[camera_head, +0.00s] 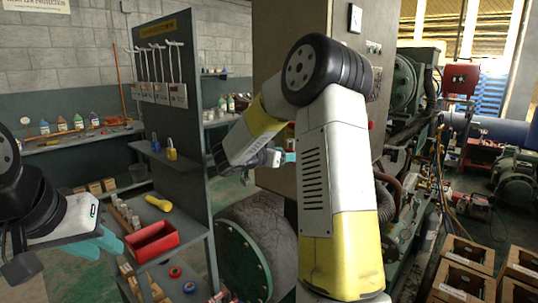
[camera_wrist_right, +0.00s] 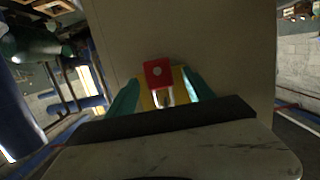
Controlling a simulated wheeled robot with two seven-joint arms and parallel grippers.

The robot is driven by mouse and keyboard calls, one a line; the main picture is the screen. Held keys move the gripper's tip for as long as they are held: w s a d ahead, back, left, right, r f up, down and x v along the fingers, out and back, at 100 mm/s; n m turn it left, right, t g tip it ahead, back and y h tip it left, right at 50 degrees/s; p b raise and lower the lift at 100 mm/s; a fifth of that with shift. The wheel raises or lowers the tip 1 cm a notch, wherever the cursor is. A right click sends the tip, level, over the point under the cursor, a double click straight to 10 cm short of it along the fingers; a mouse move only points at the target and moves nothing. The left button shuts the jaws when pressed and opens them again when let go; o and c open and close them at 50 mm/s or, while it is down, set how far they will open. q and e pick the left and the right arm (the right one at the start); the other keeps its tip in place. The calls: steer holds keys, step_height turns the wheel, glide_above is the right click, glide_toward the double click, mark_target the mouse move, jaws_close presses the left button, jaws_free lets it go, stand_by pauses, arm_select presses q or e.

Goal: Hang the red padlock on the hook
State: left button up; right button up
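The red padlock (camera_wrist_right: 158,73) shows in the right wrist view with its red body past the fingertips and its pale shackle between them. My right gripper (camera_wrist_right: 163,90) is shut on the shackle. It holds the padlock in front of a plain beige panel (camera_wrist_right: 225,55). In the head view my right gripper (camera_head: 281,155) is close to the tall beige cabinet (camera_head: 270,30), partly behind my own arm. I cannot make out the padlock or the hook there. My left gripper (camera_head: 98,243) is at the left, near the shelf; its finger gap is unclear.
A blue padlock (camera_head: 155,144) and a yellow padlock (camera_head: 171,151) stand on the grey shelf unit. A red bin (camera_head: 152,241) and a yellow torch (camera_head: 159,203) are lower. Green machinery (camera_head: 405,85) stands right of the cabinet. Wooden crates (camera_head: 465,268) are at lower right.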

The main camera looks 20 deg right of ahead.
steer(key=shift+a, duration=0.1)
steer(key=v, duration=0.7)
steer(key=s+d+f+n+g+y, duration=0.2)
steer(key=s+n+g+y, duration=0.35)
steer(key=s, duration=1.35)
steer(key=s+a+n+t+y, duration=0.4)
steer(key=s+a+n+y, duration=0.3)
steer(key=s+a+y, duration=0.3)
steer(key=shift+s+a, duration=0.25)
steer(key=shift+a, duration=1.45)
steer(key=shift+r, duration=0.1)
